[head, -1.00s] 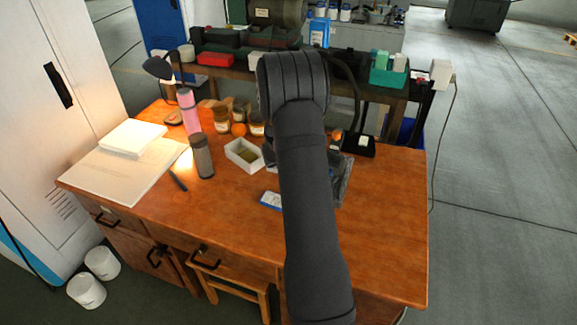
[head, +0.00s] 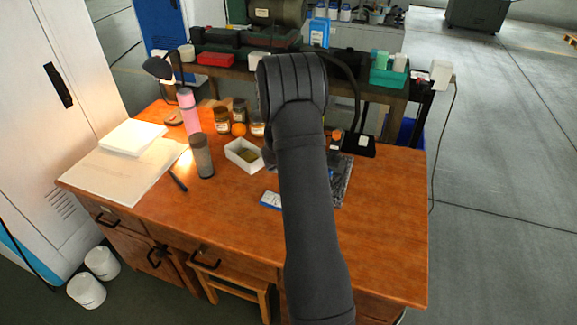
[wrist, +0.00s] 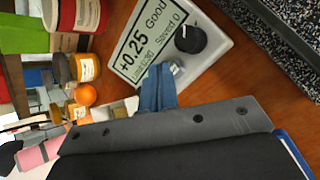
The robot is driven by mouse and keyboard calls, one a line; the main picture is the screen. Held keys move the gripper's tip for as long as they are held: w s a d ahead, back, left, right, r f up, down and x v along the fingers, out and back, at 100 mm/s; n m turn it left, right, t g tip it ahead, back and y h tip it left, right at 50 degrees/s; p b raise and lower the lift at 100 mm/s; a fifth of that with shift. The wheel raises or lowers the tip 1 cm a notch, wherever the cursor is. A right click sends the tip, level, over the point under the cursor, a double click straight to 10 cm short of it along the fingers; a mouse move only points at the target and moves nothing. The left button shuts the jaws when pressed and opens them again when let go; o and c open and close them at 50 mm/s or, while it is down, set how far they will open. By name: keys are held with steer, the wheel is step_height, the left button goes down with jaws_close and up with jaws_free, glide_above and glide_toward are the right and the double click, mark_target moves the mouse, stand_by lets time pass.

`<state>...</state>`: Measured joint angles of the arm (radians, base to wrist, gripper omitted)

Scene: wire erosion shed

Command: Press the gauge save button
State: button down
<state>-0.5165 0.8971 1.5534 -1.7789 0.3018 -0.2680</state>
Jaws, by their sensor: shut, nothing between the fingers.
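The gauge (wrist: 212,30) is a pale grey box in the wrist view. Its screen (wrist: 150,38) reads "+0.25 Good" and "Saved 0", with a smaller line I cannot read surely. A dark round knob (wrist: 190,39) sits beside the screen. My gripper (wrist: 160,84) shows blue fingers, closed together and empty, close to the gauge's near edge. A small pale piece (wrist: 177,69) shows beside the fingertips; I cannot tell whether it is the save button or whether the fingers touch it. In the head view my arm hides the gripper and the gauge.
A speckled dark slab (wrist: 285,35) lies beside the gauge. Jars (head: 222,122), an orange (head: 238,129), a white tray (head: 240,160), a grey cylinder (head: 202,158) and a pink bottle (head: 188,110) stand left of my arm. The right part of the wooden desk (head: 390,210) is clear.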

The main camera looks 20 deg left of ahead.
steer(key=shift+f, duration=0.35)
stand_by(0.4)
steer(key=shift+r, duration=0.8)
steer(key=shift+r, duration=2.5)
steer(key=shift+f, duration=0.15)
steer(key=shift+r, duration=2.05)
steer(key=shift+f, duration=0.1)
